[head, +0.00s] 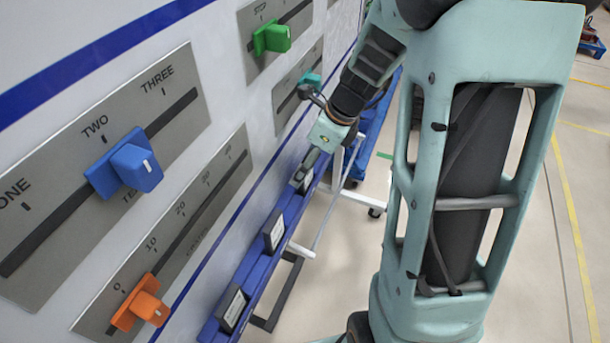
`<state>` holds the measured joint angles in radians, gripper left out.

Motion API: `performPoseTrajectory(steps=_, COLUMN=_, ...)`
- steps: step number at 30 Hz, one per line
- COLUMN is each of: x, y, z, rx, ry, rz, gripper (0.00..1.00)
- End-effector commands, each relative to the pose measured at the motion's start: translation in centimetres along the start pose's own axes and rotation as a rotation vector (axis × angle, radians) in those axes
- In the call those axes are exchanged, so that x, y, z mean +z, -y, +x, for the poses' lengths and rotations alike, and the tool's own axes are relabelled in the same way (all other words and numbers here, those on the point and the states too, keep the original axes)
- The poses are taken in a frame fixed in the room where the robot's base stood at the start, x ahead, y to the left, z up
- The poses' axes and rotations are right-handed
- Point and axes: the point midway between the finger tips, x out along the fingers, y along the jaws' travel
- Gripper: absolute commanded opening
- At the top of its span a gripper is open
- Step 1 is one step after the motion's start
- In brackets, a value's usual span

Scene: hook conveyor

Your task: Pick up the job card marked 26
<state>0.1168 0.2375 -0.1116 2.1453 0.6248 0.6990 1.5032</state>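Dark job cards with pale labels stand along a blue rail below the panel. One card (233,310) is near the bottom of the head view and another (274,234) is farther along. Their numbers are too small to read, so I cannot tell which is marked 26. My gripper (301,174) is over the farther part of the rail, beyond the second card. Its fingertips point down toward the rail. Whether it touches or holds a card there is hidden, and its opening cannot be made out.
The wall panel on the left carries sliders with a blue knob (126,164), an orange knob (140,303), a green knob (272,38) and a teal knob (309,79). A white-framed wheeled cart (340,160) stands beyond the rail.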

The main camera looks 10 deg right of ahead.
Motion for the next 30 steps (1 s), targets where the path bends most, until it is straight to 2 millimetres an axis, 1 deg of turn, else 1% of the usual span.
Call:
performPoseTrajectory(steps=2, x=-0.01, y=-0.01, z=0.39, rx=0.0, ry=0.0, rz=-0.001, gripper=0.67)
performPoseTrajectory(steps=8, x=0.02, y=0.01, z=0.39, rx=-0.001, ry=0.0, rz=-0.001, gripper=0.67)
performPoseTrajectory(steps=20, x=0.02, y=0.01, z=0.36, rx=-0.001, ry=0.0, rz=0.0, gripper=0.23)
performPoseTrajectory(steps=30, x=0.09, y=0.07, z=0.07, rx=-0.001, ry=0.0, rz=0.0, gripper=0.21)
